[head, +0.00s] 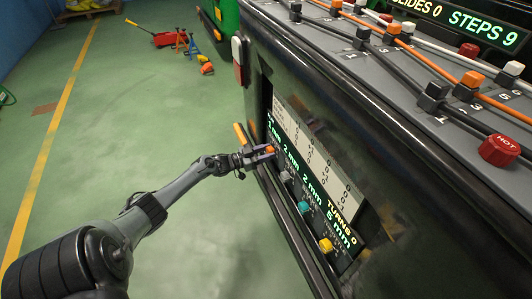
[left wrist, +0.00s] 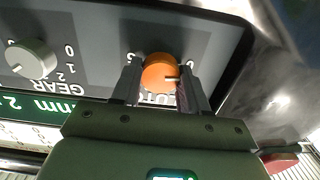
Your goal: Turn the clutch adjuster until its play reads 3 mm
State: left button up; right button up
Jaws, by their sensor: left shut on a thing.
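The clutch adjuster, an orange knob (head: 270,149), sits at the far end of a row of knobs on the dark side panel. It also shows in the left wrist view (left wrist: 160,72), with a pale pointer line and a partly hidden label. My left gripper (head: 266,152) has one finger on each side of the knob and is shut on it. The green display (head: 290,160) beside the row seems to read 1 mm at the orange knob's end, then 2 mm, 2 mm and 5 mm. TURNS reads 0. My right gripper is not in view.
A grey knob labelled GEAR (left wrist: 32,58), a teal knob (head: 304,208) and a yellow knob (head: 326,245) share the panel. Cables and a red HOT cap (head: 499,150) are on the top deck.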

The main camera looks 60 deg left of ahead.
pick_arm(q)
jog(key=m, duration=0.3)
jog(key=shift+m, duration=0.4)
jog(key=m, duration=0.8)
jog(key=shift+p, duration=0.4)
jog(key=shift+m, duration=1.8)
jog(key=o, duration=1.1)
jog(key=shift+c, duration=0.2)
jog(key=shift+s, duration=0.15)
